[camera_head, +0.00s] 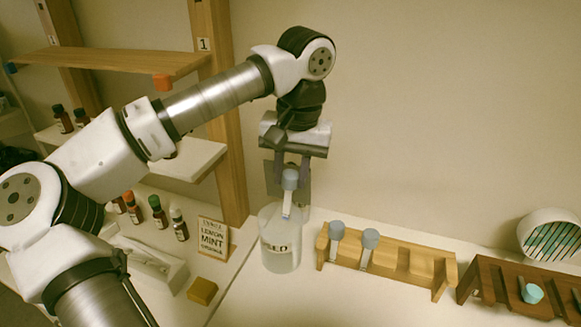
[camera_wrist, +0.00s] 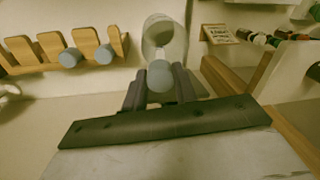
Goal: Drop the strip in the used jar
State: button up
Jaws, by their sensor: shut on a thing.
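The used jar (camera_head: 281,245) is a clear cylinder with a dark label, standing on the white counter left of the light wooden rack. My gripper (camera_head: 291,178) is shut on a strip (camera_head: 288,200) with a grey-blue round top. The strip hangs pointing down above the jar's mouth; whether its lower tip is inside the rim I cannot tell. In the wrist view the strip's round top (camera_wrist: 160,76) shows between my gripper's fingers (camera_wrist: 160,88), with the jar (camera_wrist: 164,42) just beyond it.
A light wooden rack (camera_head: 408,262) right of the jar holds two grey-blue-topped strips. A dark rack (camera_head: 500,283) holds a teal-topped one, near a round white vented object (camera_head: 549,238).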

jog(key=shift+f+b, duration=1.55)
jog(key=shift+f, duration=1.25)
jog(key=o, duration=0.9)
jog(key=shift+r, duration=0.15)
jog(key=r, duration=0.4)
jog(key=d+r, duration=0.1)
jog(key=r, duration=0.8)
jog(key=shift+s+d+r, duration=0.15)
jog(key=shift+s+r, duration=0.15)
